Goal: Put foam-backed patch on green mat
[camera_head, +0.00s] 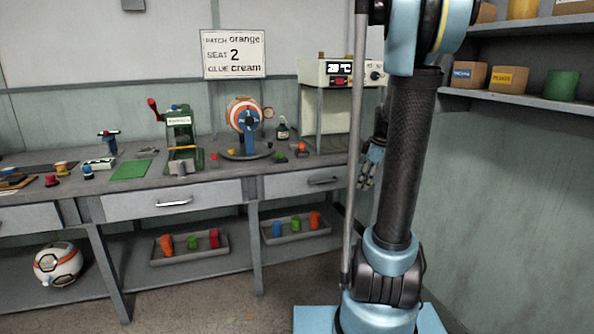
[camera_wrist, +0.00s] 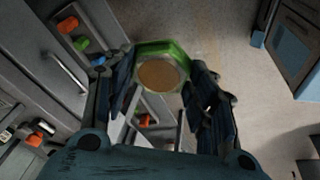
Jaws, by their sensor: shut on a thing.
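My gripper (camera_wrist: 160,90) is shut on a green six-sided piece with a round tan face, which looks like the foam-backed patch (camera_wrist: 160,75). The tan face points towards the wrist camera. In the head view my gripper (camera_head: 370,168) hangs fingers down in front of the bench's right end, behind my arm, and the patch cannot be made out there. The green mat (camera_head: 131,169) lies flat on the bench at the left, well apart from my gripper, with nothing seen on it.
A green press (camera_head: 182,140) stands right of the mat. An orange-and-white ball (camera_head: 243,116) sits on a blue stand. A cream oven-like box (camera_head: 343,74) is at the right. Small coloured parts lie left of the mat. Trays (camera_head: 190,250) with blocks are below. Floor by the drawers is clear.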

